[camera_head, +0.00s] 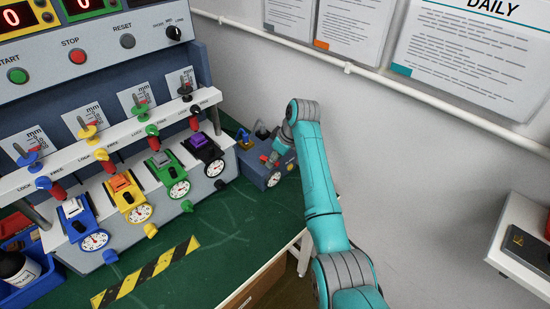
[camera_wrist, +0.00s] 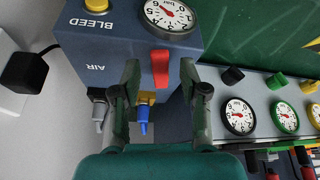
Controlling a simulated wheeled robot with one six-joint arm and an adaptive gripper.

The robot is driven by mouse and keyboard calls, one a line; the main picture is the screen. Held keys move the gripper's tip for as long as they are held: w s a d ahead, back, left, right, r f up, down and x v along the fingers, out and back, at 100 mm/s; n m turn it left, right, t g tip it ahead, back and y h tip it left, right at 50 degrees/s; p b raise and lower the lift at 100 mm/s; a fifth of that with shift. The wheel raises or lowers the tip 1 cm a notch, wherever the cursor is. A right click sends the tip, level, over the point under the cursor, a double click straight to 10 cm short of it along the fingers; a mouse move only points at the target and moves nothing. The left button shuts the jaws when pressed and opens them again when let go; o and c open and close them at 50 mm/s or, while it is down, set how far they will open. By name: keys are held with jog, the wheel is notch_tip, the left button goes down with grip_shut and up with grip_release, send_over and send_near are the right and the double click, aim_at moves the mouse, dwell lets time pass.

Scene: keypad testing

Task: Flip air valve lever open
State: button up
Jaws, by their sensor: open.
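The air unit, a blue-grey box (camera_wrist: 110,55) marked AIR and BLEED, fills the upper left of the wrist view. Its red valve lever (camera_wrist: 160,62) stands at the box's near edge, below the pressure gauge (camera_wrist: 170,14). My gripper (camera_wrist: 160,74) is open, with one finger on each side of the lever; I cannot tell whether either finger touches it. A brass fitting with a blue end (camera_wrist: 144,110) shows between the fingers. In the head view, the box (camera_head: 256,175) sits at the bench's far right corner, and my gripper (camera_head: 275,155) reaches over it, partly hiding it.
The keypad test rig (camera_head: 110,150) with several coloured gauge units stands just left of the box. The white wall (camera_head: 235,75) is close behind. The green bench top (camera_head: 215,235) is mostly clear in front, with a striped strip (camera_head: 148,270).

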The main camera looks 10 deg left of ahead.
grip_shut()
jog(key=shift+s+a+m+t, duration=0.2)
jog(key=shift+s+m+t, duration=0.1)
jog(key=shift+m, duration=0.45)
jog(key=shift+s+a+m+t, duration=0.2)
jog(key=shift+s+m, duration=0.1)
jog(key=shift+m, duration=0.45)
jog(key=shift+d+h, duration=0.1)
jog(key=shift+h, duration=0.2)
grip_release()
jog(key=v, duration=1.2)
